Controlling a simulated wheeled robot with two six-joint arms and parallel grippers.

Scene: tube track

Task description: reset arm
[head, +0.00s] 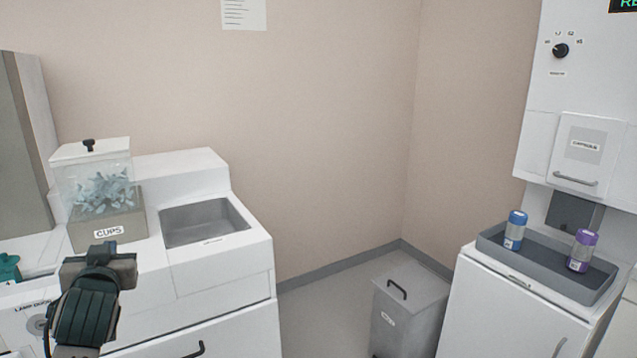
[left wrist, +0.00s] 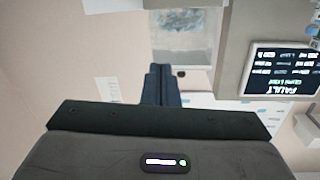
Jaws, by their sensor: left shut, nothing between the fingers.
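My left gripper (head: 100,252) is at the lower left of the head view, in front of the white counter with the cups box. In the left wrist view its fingers (left wrist: 159,84) are together with nothing between them. My right gripper is in neither view.
A clear cups box (head: 108,230) stands on the left counter beside a recessed grey basin (head: 205,222). A grey lidded bin (head: 408,310) stands on the floor. At right, a grey tray (head: 545,262) holds a blue-capped tube (head: 515,230) and a purple-capped tube (head: 581,251). A screen (left wrist: 283,71) shows in the wrist view.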

